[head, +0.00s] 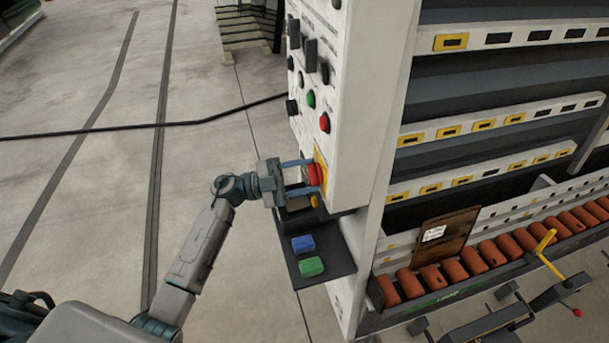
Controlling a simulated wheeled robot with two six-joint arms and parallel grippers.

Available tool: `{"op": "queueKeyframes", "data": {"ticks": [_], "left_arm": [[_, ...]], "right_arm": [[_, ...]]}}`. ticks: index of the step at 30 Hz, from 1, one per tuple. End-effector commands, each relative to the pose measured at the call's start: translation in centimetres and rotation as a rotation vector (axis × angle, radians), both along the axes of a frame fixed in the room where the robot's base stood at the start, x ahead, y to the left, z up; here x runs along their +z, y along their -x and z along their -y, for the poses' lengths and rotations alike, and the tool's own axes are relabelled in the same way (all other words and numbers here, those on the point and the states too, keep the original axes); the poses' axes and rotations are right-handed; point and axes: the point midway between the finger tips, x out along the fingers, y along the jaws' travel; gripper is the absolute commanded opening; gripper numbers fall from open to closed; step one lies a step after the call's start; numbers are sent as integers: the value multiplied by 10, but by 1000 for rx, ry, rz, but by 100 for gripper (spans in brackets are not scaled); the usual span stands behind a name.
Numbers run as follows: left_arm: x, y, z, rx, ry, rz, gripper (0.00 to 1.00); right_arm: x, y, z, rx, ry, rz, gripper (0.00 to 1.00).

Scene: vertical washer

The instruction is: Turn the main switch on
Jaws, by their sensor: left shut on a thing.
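The main switch (314,174) is a red knob on a yellow plate, low on the white control panel (345,105). My left gripper (308,177) reaches it from the left, with one finger above and one below the red knob. The gripper is shut on the knob. The fingers partly cover the knob, and its exact turn angle cannot be told. My right gripper is not in view.
Buttons, including a green one (311,99) and a red one (325,123), sit above the switch. A dark shelf (335,262) with blue and green blocks juts out below. The washer's racks and orange rollers (451,271) lie right. Open floor lies left, crossed by a black cable (150,126).

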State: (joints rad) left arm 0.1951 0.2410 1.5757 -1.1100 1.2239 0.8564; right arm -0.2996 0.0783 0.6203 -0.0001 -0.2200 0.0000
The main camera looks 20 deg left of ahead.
Motion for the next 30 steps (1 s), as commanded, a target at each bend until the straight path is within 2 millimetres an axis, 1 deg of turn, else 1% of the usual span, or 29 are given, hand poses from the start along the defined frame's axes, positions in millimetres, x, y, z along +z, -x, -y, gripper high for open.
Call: {"op": "queueKeyframes", "data": {"ticks": [5,11,22,30], "left_arm": [[-2,0,0,-1,-30,44,24],[-3,-1,-1,-1,-101,150,24],[-2,-1,-1,-1,-292,436,24],[-2,-1,-1,-2,-437,647,24]], "right_arm": [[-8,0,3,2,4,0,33],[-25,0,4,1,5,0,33],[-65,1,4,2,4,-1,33],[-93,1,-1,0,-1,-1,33]]}}
